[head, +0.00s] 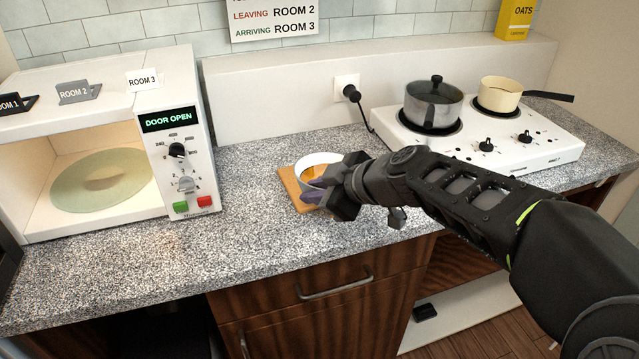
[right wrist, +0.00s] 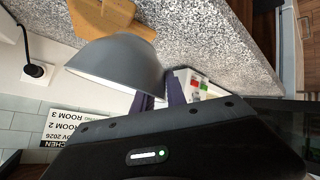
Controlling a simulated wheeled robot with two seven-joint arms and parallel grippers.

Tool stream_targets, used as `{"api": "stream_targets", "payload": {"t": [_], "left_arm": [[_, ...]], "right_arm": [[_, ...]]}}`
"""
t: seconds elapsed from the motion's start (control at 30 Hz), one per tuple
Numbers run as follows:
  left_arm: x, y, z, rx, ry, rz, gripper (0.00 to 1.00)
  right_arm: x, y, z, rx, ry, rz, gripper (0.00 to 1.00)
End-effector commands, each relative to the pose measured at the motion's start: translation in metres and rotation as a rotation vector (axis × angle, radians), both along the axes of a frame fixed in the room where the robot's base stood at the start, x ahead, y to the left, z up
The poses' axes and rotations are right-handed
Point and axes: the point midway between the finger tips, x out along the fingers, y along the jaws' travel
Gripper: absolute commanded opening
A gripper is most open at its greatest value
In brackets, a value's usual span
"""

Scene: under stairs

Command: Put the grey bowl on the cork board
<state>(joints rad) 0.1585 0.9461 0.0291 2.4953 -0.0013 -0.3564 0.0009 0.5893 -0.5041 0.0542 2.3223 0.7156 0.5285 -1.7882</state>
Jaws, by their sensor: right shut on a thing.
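The bowl (head: 318,158) has a pale rim and inside in the head view; its grey outside shows in the right wrist view (right wrist: 118,62). My right gripper (head: 318,188) is shut on the bowl's rim; its purple fingers also show in the right wrist view (right wrist: 160,98). The cork board (head: 288,182) lies flat on the counter, partly hidden behind the bowl and gripper. It also shows beyond the bowl in the right wrist view (right wrist: 98,20). The bowl overlaps the board in both views; I cannot tell whether they touch. My left gripper is out of view.
The speckled counter (head: 260,235) is clear in front of the board. An open microwave (head: 182,130) stands left. A white hob (head: 545,150) stands right, with a lidded pot (head: 433,105) and a cream saucepan (head: 500,95). A cord runs from the wall socket (head: 346,85).

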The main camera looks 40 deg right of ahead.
Motion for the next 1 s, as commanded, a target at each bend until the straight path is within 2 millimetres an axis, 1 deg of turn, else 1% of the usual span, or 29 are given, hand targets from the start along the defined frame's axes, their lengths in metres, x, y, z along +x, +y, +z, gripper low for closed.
{"api": "stream_targets", "payload": {"t": [0.03, 0.2, 0.3, 0.4, 0.5, 0.57, 0.83, 0.93, 1.0], "left_arm": [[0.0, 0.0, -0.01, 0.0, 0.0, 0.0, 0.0], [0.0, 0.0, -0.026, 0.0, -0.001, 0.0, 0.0], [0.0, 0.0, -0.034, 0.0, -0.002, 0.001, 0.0], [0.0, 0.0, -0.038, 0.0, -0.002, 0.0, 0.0], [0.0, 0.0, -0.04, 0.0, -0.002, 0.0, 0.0], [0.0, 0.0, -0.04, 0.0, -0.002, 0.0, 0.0], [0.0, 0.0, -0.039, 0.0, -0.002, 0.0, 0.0], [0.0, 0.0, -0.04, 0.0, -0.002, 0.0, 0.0], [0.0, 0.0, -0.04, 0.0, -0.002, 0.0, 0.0]], "right_arm": [[0.015, -0.01, 0.001, -0.017, -0.003, 0.009, 0.0], [0.061, -0.037, 0.019, -0.064, -0.011, 0.041, 0.0], [0.084, -0.05, 0.026, -0.083, -0.016, 0.055, 0.0], [0.1, -0.06, 0.033, -0.095, -0.022, 0.063, 0.0], [0.109, -0.066, 0.037, -0.101, -0.025, 0.065, 0.0], [0.111, -0.067, 0.039, -0.103, -0.027, 0.066, 0.0], [0.111, -0.067, 0.04, -0.104, -0.027, 0.066, 0.0], [0.111, -0.067, 0.036, -0.103, -0.026, 0.065, 0.0], [0.111, -0.067, 0.028, -0.102, -0.024, 0.066, 0.0]]}}
